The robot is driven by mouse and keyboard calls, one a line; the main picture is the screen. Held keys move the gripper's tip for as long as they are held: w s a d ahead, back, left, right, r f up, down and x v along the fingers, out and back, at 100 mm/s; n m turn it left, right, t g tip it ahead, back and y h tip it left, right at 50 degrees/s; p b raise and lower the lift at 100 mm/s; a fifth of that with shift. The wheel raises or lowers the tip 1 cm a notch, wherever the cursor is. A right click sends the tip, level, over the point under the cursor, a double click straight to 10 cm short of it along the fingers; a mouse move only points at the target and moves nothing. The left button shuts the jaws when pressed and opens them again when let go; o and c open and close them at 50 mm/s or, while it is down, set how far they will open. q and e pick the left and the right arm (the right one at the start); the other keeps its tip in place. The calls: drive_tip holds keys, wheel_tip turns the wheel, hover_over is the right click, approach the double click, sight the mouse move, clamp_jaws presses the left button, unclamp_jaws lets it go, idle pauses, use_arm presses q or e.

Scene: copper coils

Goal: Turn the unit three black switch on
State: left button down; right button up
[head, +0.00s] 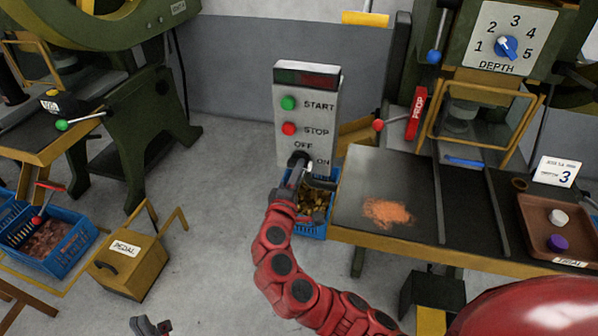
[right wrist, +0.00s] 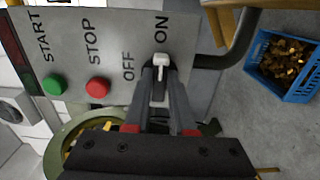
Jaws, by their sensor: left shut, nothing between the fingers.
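The control box (head: 306,110) stands at the centre of the head view, with a green START button, a red STOP button and a switch marked OFF and ON below them. In the head view the black switch (head: 299,158) is partly covered by my right gripper (head: 297,172). In the right wrist view a pale-tipped switch lever (right wrist: 160,62) sits between the fingertips of the right gripper (right wrist: 161,75), below the ON label. The fingers lie close on both sides of it; whether they clamp it is unclear. My left gripper (head: 150,326) is shut and empty at the bottom edge.
A blue crate of brass pieces (head: 310,210) sits under the box. A bench (head: 350,190) with a card reading 3 (head: 557,172) is to the right. A yellow pedal box (head: 130,262) and another blue crate (head: 62,262) are at left. Open floor lies between.

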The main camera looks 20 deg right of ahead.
drive_tip(key=o, duration=0.4)
drive_tip(key=v, duration=1.7)
drive_tip(key=shift+s+a+p, duration=0.15)
drive_tip(key=shift+a+p, duration=0.05)
drive_tip(key=shift+p, duration=0.1)
